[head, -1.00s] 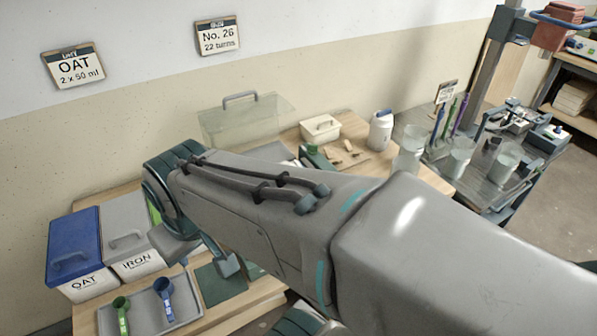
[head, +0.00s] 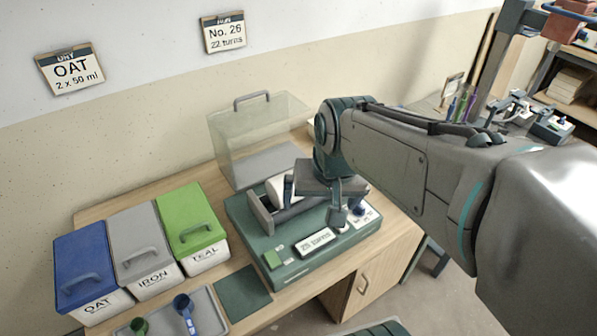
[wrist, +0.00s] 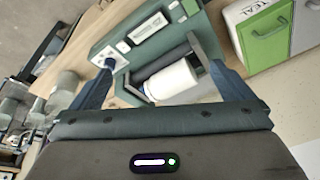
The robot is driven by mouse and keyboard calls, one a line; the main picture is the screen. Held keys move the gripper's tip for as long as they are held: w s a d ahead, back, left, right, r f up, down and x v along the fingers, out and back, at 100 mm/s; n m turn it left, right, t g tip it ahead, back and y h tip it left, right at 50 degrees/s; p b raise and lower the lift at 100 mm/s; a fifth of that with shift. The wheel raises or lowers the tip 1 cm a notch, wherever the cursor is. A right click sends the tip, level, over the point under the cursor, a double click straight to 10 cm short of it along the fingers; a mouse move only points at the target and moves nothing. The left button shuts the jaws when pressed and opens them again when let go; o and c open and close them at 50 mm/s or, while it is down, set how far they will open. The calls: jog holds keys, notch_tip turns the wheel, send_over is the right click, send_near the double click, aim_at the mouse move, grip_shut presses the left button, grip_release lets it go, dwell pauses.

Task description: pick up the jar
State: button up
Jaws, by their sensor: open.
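The white jar (wrist: 172,82) lies on its side on the rollers of a green machine (wrist: 130,55). In the head view a white part of the jar (head: 280,188) shows beside my wrist, which hides the rest. My gripper (wrist: 160,66) is open and empty, its two fingers on either side of the jar in the wrist view. I cannot tell how far the fingers are above the jar. In the head view my gripper (head: 338,213) is over the right part of the machine (head: 262,238).
Blue (head: 82,260), grey (head: 138,240) and green-lidded (head: 192,220) bins stand at the left, with a scoop tray (head: 208,308) in front. A clear cover (head: 225,140) stands behind the machine. A dark green mat (head: 243,292) lies bare in front. A counter label (head: 314,242) ends in "turns".

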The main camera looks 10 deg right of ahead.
aim_at(274, 185)
jog(key=w+f+m+g, duration=0.1)
jog(key=w+f+m, duration=0.2)
jog(key=w+m, duration=0.55)
jog(key=w+f+m, duration=0.3)
jog(key=w, duration=1)
jog(key=shift+m, duration=0.25)
jog(key=f, duration=0.2)
jog(key=f+p, duration=0.1)
jog(key=f, duration=0.2)
jog(key=w+f, duration=0.1)
jog(key=f, duration=0.2)
jog(key=shift+w+d+f+p, duration=0.1)
jog(key=shift+d+f+p, duration=0.1)
jog(key=shift+p, duration=0.2)
jog(key=shift+w+f+p, duration=0.25)
jog(key=shift+f+p, duration=0.25)
jog(key=shift+f, duration=0.8)
jog(key=shift+w+f+p, duration=0.25)
jog(key=shift+f+p, duration=0.2)
jog(key=shift+f, duration=0.85)
jog(key=c, duration=1)
jog(key=shift+w+r, duration=0.1)
jog(key=shift+c, duration=1)
